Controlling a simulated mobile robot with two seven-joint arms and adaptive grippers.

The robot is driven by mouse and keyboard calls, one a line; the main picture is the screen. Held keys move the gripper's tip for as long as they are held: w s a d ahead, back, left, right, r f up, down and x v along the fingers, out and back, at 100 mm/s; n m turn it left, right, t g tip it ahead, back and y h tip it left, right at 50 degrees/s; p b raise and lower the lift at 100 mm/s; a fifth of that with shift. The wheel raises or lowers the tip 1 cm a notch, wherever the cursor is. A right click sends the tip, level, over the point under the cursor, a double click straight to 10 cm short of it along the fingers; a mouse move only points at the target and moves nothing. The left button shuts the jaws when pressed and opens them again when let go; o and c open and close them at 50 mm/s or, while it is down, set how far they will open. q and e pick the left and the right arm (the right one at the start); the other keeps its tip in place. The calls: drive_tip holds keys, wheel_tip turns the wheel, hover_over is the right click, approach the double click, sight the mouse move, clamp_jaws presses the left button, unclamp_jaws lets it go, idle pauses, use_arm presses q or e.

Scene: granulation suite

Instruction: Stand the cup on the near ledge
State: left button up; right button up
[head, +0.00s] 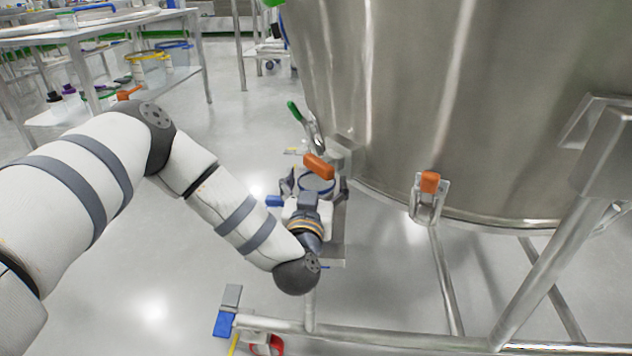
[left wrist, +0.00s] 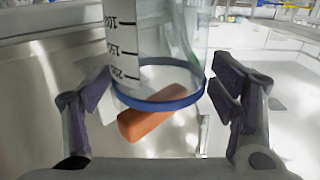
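The clear cup, with a blue rim and dark volume marks, shows in the left wrist view (left wrist: 160,104) and, partly hidden, in the head view (head: 317,184). Whether the cup rests on anything underneath is hidden. A grey plate (head: 331,254) on the vessel's frame lies just below the gripper; I cannot tell whether it is the near ledge. My right gripper is not in view.
The big steel vessel (head: 400,90) fills the right, with orange-handled clamps (head: 319,166) (head: 430,182) at its lower edge. Frame tubes (head: 400,342) run below it. A table (head: 100,28) with buckets beneath stands far left. Open floor lies between.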

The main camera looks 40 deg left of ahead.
use_arm(q)
drive_tip(key=shift+r, duration=0.2)
drive_tip(key=p+v, duration=0.1)
drive_tip(key=v, duration=0.2)
drive_tip(key=p+v, duration=0.1)
drive_tip(key=v, duration=0.2)
drive_tip(key=p+v, duration=0.2)
drive_tip(key=v, duration=0.1)
drive_tip(key=shift+s+d+r, duration=0.15)
drive_tip(key=shift+s+r, duration=0.1)
drive_tip(key=shift+r, duration=0.15)
drive_tip(key=p+v, duration=0.1)
drive_tip(key=p, duration=0.4)
drive_tip(key=shift+s+d, duration=0.25)
drive_tip(key=shift+s, duration=0.05)
drive_tip(key=shift+s+d+f+p, duration=0.1)
drive_tip(key=shift+s+f+p, duration=0.25)
drive_tip(key=shift+f+p, duration=0.1)
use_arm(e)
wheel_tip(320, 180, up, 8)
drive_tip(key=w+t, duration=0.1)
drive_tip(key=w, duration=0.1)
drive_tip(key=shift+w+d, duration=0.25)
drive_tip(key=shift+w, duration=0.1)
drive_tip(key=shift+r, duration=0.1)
